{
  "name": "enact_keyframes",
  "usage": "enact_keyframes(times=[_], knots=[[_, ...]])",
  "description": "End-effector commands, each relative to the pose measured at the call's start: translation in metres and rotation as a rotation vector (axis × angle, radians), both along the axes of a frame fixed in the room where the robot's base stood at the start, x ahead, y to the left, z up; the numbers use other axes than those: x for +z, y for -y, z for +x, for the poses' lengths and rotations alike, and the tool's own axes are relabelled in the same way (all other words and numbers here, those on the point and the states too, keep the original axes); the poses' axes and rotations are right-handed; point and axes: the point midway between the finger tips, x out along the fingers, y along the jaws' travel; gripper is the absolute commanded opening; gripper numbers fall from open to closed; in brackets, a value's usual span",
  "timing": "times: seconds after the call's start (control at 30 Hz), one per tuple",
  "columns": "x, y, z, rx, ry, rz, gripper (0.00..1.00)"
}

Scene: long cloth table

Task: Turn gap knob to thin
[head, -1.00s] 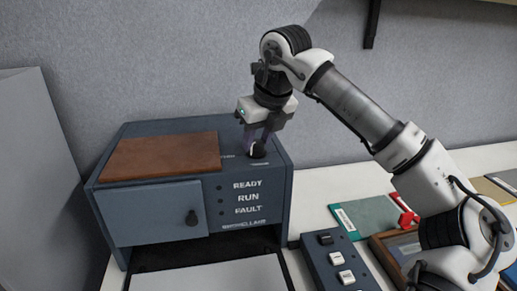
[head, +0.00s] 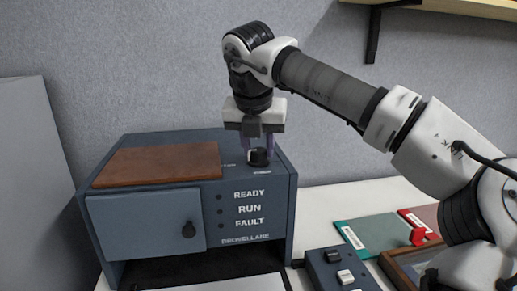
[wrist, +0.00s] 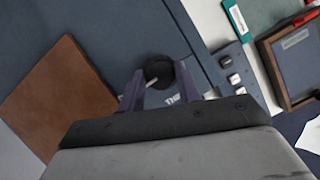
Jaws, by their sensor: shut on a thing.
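The gap knob (head: 259,157) is a small black round knob on the top right of the blue-grey machine (head: 245,215). My gripper (head: 258,148) points straight down over it, its purple-grey fingers shut on the knob's sides. In the wrist view the knob (wrist: 159,70) sits between the fingertips (wrist: 161,78). Its pale pointer line is toward the lower left of the picture. A white label beginning "TH" (wrist: 173,100) shows just below the knob, partly hidden by a finger. The other label in the head view is too small to read.
A brown panel (head: 158,164) covers the machine's top left. A button box (head: 335,270), a green folder (head: 370,235) and a framed tray (wrist: 296,62) lie to the right.

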Motion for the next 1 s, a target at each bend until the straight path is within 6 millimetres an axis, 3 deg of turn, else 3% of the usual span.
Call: enact_keyframes(times=[0.6,0.63,0.77,1.0], knots=[[-0.0004,-0.0004,-0.0002,-0.043,-0.003,0.000,0.11],[-0.0004,-0.0004,-0.0002,-0.043,-0.003,0.000,0.35],[-0.0004,-0.0004,-0.0002,-0.043,-0.002,0.000,0.52],[-0.0003,-0.0003,-0.0001,-0.042,-0.001,0.000,0.55]])
